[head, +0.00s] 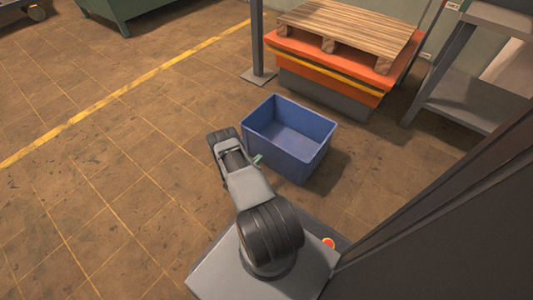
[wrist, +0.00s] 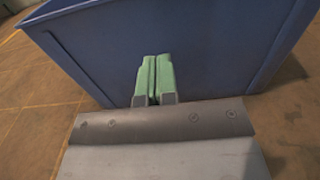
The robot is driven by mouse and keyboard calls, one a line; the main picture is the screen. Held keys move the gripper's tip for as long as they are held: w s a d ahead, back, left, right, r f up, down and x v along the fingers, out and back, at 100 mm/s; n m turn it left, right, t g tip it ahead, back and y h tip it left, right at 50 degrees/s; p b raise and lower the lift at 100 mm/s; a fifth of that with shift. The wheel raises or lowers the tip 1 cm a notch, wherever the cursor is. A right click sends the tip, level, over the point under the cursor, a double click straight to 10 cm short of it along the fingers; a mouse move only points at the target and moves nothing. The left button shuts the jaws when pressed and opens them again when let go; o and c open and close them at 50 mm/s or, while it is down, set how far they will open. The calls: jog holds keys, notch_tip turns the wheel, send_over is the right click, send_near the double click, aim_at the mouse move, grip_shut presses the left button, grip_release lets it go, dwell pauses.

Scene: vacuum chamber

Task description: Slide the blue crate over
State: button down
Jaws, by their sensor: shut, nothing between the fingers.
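The blue crate (head: 300,165) stands upright and empty on the brown tiled floor in the head view, just past my arm. Its near wall fills much of the wrist view (wrist: 200,50). My gripper (head: 258,160) is beside the crate's left side in the head view, mostly hidden behind my arm. In the wrist view its two green fingers (wrist: 154,75) are together with nothing between them. They point at the crate's outer wall, below the rim. I cannot tell whether the tips touch the wall.
An orange lift platform (head: 330,65) bearing a wooden pallet (head: 350,22) stands behind the crate. A grey post (head: 257,45) is left of it. A grey shelf unit (head: 465,95) stands right. The floor (head: 110,170) to the left is open, crossed by a yellow line (head: 120,90).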

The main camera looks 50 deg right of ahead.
aim_at(269, 147)
jog(key=shift+d+b, duration=1)
jog(key=shift+d, duration=2.05)
jog(key=shift+w+d, duration=0.1)
